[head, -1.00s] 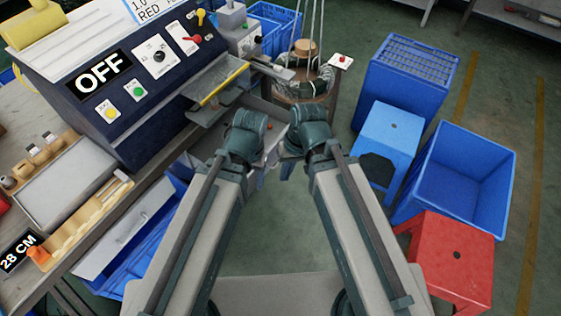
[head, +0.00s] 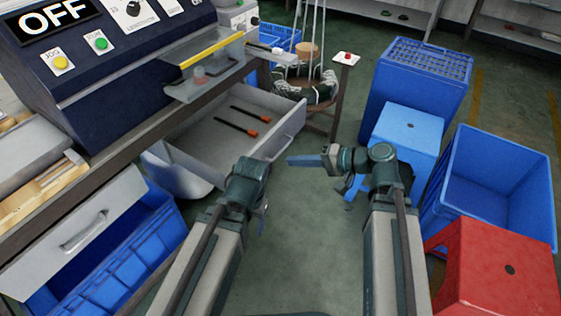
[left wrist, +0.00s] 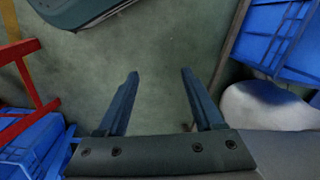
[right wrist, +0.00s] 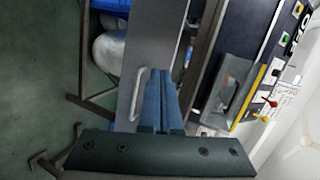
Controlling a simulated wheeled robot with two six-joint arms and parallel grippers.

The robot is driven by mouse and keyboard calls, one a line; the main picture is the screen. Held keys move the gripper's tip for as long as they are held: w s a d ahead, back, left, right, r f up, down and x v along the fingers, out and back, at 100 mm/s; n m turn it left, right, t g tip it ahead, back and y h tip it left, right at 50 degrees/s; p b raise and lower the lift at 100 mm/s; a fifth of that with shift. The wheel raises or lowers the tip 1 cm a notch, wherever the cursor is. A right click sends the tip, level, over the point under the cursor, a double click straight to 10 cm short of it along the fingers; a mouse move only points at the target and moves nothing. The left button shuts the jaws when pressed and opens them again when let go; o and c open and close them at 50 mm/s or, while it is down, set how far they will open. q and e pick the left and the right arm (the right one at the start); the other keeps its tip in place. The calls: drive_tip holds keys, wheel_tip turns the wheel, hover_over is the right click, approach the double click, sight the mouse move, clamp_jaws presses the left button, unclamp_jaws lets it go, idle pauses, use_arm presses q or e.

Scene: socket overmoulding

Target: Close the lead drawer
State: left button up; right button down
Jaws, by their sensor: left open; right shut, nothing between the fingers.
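The lead drawer (head: 286,132) is pulled out from under the bench in the head view, its grey front facing right. Two dark leads with orange ends (head: 250,118) lie inside it. My right gripper (head: 290,160) is shut and empty, its blue fingers pointing left, close to the near end of the drawer front. In the right wrist view, the shut fingers (right wrist: 160,75) are over the grey drawer front (right wrist: 160,35), just beside its bar handle (right wrist: 138,92); contact cannot be told. My left gripper (head: 262,200) hangs near the drawer's near corner; its fingers (left wrist: 158,80) are apart and empty.
A second grey front with a handle (head: 85,232) stands out at the left above a blue crate (head: 120,260). A machine (head: 120,70) marked OFF sits on the bench. Blue stool (head: 408,130), blue bin (head: 490,190) and red stool (head: 495,270) stand right. Floor between is clear.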

drive_tip(key=w+d+f+m+t+y+b, duration=0.2)
drive_tip(key=w+d+f+m+t+b, duration=0.15)
drive_tip(key=d+b, duration=0.4)
use_arm(q)
wheel_tip(320, 180, down, 10)
drive_tip(key=shift+f+b, duration=0.25)
drive_tip(key=shift+b, duration=0.05)
use_arm(e)
drive_tip(key=t, duration=0.2)
approach(272, 137)
drive_tip(key=shift+g, duration=0.25)
drive_tip(key=x, duration=0.6)
drive_tip(key=shift+w+a+r, duration=0.25)
drive_tip(key=shift+a+r, duration=0.05)
drive_tip(key=shift+a, duration=0.1)
drive_tip(key=x, duration=2.5)
drive_tip(key=shift+w+a, duration=0.2)
drive_tip(key=shift+w, duration=0.05)
drive_tip(key=shift+w+a, duration=0.2)
use_arm(q)
drive_tip(key=shift+d, duration=0.6)
use_arm(e)
drive_tip(key=v, duration=1.5)
drive_tip(key=shift+a, duration=0.1)
